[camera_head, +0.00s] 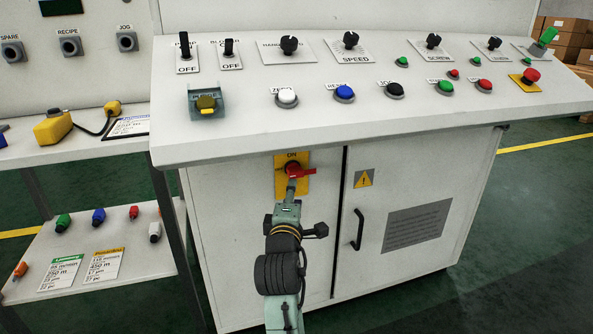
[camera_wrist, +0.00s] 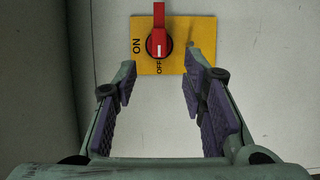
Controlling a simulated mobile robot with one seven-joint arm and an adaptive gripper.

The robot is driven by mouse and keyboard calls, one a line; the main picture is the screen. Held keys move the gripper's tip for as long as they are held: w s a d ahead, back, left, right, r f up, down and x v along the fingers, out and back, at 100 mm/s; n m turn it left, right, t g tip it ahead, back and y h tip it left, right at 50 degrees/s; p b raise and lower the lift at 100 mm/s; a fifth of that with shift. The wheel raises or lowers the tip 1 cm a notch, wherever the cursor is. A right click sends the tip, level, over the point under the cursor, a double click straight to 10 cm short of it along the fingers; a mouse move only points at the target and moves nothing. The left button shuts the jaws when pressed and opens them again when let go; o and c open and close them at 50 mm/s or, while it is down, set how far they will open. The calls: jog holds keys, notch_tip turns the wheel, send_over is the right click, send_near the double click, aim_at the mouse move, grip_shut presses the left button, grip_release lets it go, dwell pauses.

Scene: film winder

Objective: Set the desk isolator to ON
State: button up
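The desk isolator is a red rotary handle (camera_head: 292,169) on a yellow plate (camera_head: 281,186) on the white cabinet front, below the sloping desk. In the wrist view, the red handle (camera_wrist: 158,28) points up, and the yellow plate (camera_wrist: 203,30) has ON printed left of the knob and OFF just below it. The handle lies crosswise to the ON mark; in the head view it sticks out to the right, with ON above. My gripper (camera_wrist: 162,80) is open and empty, facing the plate. Its fingers flank the space below the knob. In the head view, my gripper (camera_head: 296,187) partly covers the plate.
The desk panel (camera_head: 240,142) overhangs above the isolator, with knobs and buttons. A black door handle (camera_head: 357,229) and a warning label (camera_head: 364,179) are to the right. A side shelf (camera_head: 130,262) with coloured items stands at left.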

aim_at(295, 174)
jog(key=w, duration=1)
jog(key=shift+d, duration=0.4)
jog(key=shift+c, duration=0.5)
jog(key=shift+r, duration=0.15)
grip_shut()
